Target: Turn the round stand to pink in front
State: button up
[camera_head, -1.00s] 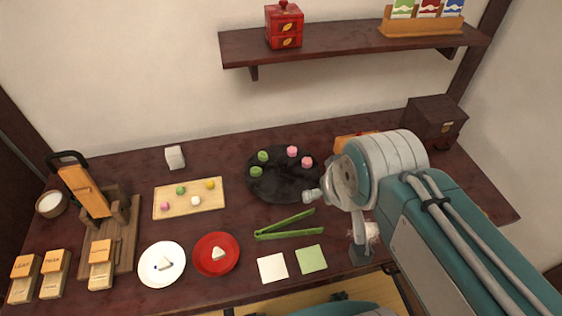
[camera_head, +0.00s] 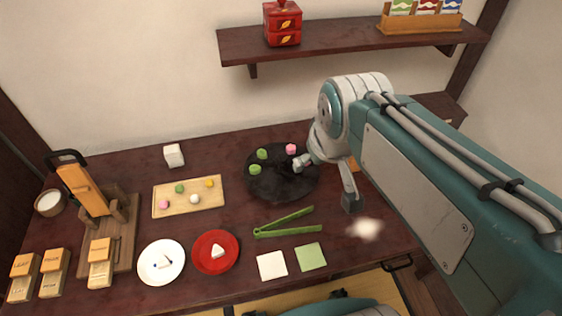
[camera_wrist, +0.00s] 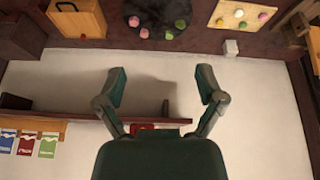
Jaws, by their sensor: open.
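The round stand (camera_head: 280,185) is a dark disc at the back middle of the table. Two green sweets (camera_head: 258,161) sit on its left and back-left, and a pink sweet (camera_head: 291,149) sits at its back right. In the head view my arm's end overlaps the stand's right edge and hides a pink sweet. Contact cannot be told.
Green tongs (camera_head: 285,228) lie in front of the stand. A wooden board (camera_head: 190,196) with sweets is at its left. A red plate (camera_head: 203,262) and a white plate (camera_head: 150,270) are at the front. A shelf (camera_head: 350,38) crosses the wall above. A white blurred thing (camera_head: 365,228) lies at the right.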

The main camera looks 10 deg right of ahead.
jog(key=w+f+n+g, duration=0.2)
jog(key=w, duration=0.8)
jog(key=n+g, duration=0.3)
jog(key=n, duration=0.2)
send_over(281, 158)
notch_tip(281, 158, down, 19)
notch_tip(281, 158, down, 10)
jog(key=shift+f, duration=0.15)
grip_shut()
